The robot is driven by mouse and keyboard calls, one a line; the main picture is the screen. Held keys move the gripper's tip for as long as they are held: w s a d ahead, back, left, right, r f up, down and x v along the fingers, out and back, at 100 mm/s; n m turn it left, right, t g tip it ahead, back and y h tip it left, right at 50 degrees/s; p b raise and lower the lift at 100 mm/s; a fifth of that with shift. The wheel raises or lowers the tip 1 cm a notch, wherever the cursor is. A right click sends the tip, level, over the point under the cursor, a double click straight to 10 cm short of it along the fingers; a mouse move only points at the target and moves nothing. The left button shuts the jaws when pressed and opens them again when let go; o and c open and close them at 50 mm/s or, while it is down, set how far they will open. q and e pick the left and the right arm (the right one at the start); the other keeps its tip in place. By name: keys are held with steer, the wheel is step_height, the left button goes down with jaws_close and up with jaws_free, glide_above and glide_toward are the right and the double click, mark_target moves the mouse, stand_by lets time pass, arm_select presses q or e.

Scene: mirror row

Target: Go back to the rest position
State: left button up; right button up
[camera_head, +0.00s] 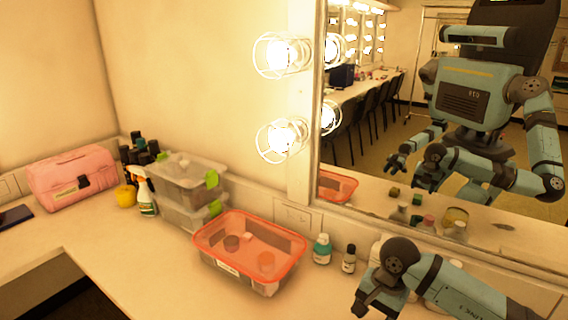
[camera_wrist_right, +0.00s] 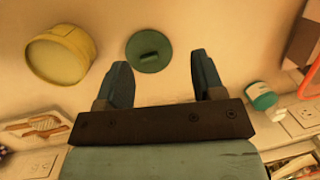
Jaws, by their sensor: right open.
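My right arm (camera_head: 440,285) comes in from the lower right in the head view, over the counter in front of the mirror. Its gripper (camera_head: 372,303) points down near the bottom edge. In the right wrist view my right gripper (camera_wrist_right: 160,68) is open, with nothing between its two fingers. A green round lid with a knob (camera_wrist_right: 149,51) lies on the counter beyond the fingertips. My left arm does not show directly in the head view.
A clear bin with an orange rim (camera_head: 247,238) stands left of my right gripper. Small bottles (camera_head: 322,249) stand between them. A yellow round tub (camera_wrist_right: 60,55) shows in the wrist view. The mirror (camera_head: 390,110) is behind.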

steer(key=s+a+r+m+g+y+p, duration=0.1)
steer(key=s+a+r+m+y+p, duration=0.15)
steer(key=s+a+y, duration=0.35)
steer(key=s+a+r+m+y+p, duration=0.1)
steer(key=s+a+m+y, duration=0.2)
steer(key=a, duration=0.4)
step_height(320, 180, up, 8)
steer(key=a+m+t+y+p, duration=0.3)
steer(key=m+t+y, duration=0.6)
steer(key=m, duration=1.1)
steer(key=d+f+m+t+h+p, duration=0.2)
steer(key=d+m+t+h, duration=0.3)
steer(key=m, duration=0.5)
steer(key=d+f+m+t+h+p, duration=0.2)
steer(key=d+f+m+t+h, duration=0.3)
steer(key=m, duration=0.6)
arm_select(q)
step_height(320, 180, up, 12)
steer(key=p, duration=0.2)
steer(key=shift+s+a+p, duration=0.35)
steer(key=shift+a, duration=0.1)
arm_select(e)
steer(key=s+d+f+m+g+h, duration=0.3)
steer(key=s+f+m+g+h, duration=0.3)
steer(key=s+m, duration=0.6)
step_height(320, 180, down, 3)
steer(key=shift+r+m+g+h, duration=0.1)
steer(key=shift+m+g+h, duration=0.2)
steer(key=shift+m+h, duration=0.65)
